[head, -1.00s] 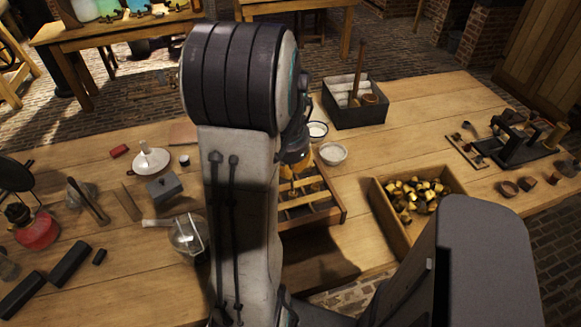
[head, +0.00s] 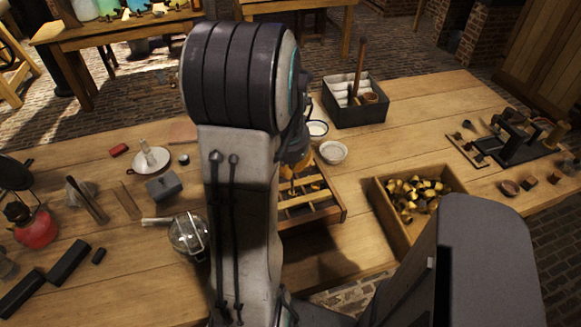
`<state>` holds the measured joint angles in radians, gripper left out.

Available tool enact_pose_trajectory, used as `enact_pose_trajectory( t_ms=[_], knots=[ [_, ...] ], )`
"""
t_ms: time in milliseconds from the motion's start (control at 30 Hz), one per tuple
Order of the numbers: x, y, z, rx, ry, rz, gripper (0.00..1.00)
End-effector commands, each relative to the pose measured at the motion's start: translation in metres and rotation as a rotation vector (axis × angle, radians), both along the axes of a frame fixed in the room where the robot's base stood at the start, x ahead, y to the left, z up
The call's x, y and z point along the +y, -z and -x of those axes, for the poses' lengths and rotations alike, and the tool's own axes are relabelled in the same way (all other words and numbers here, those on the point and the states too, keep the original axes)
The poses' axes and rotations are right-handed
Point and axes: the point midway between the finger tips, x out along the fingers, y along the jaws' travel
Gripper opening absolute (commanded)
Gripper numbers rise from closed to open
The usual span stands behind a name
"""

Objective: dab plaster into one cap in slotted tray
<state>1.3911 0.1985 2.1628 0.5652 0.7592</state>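The slotted tray (head: 318,213) is a wooden tray with slats on the table, just right of my arm. Its left part is hidden behind my arm. Small brass-coloured pieces show in it, but I cannot make out single caps clearly. My gripper (head: 292,172) is mostly hidden behind my arm, over the far part of the tray. I cannot see its fingertips well or whether it holds a tool. A white bowl (head: 333,152) with pale, grainy contents, possibly the plaster, stands just beyond the tray.
A wooden box (head: 408,226) of brass-coloured pieces stands to the right. A dark box (head: 355,112) with white rolls and an upright stick stands at the back. A glass jar (head: 188,236), a grey block (head: 163,187) and a red lamp (head: 36,228) stand left.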

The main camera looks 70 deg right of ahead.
Motion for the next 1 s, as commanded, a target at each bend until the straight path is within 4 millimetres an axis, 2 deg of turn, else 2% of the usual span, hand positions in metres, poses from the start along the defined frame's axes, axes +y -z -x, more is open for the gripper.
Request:
enact_pose_trajectory(
  t_ms=[1000],
  knots=[
    [0.0000,0.0054,0.0000,0.000,0.000,0.000,0.00]
  ],
)
